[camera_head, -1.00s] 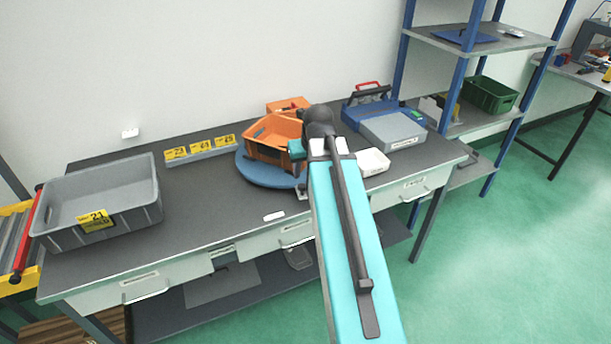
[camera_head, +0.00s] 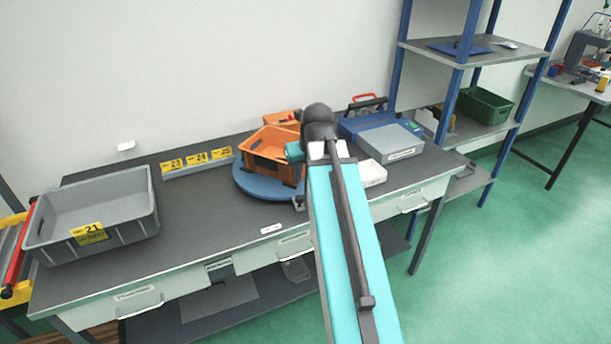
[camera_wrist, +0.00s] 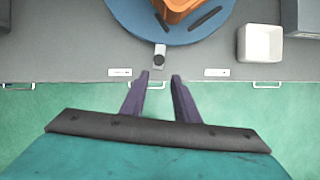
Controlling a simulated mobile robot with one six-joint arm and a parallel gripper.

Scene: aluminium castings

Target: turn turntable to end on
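The turntable is a round blue disc (camera_head: 249,184) on the dark bench top, with an orange crate (camera_head: 268,149) standing on it. In the wrist view the disc (camera_wrist: 207,33) is at the top, with part of the orange crate (camera_wrist: 180,8) on it. A small grey post with a dark round end (camera_wrist: 159,55) sticks out from the disc's near edge. My gripper (camera_wrist: 159,76) is open and empty, its two dark fingers pointing at the post from the near side, with a gap to it. In the head view my arm hides the gripper.
A grey bin (camera_head: 150,205) labelled 21 stands at the bench's left. Number tags 23, 24 and 25 (camera_head: 196,160) stand behind. A white box (camera_wrist: 261,45) is right of the disc, and a blue and grey device (camera_head: 392,143) lies beyond it.

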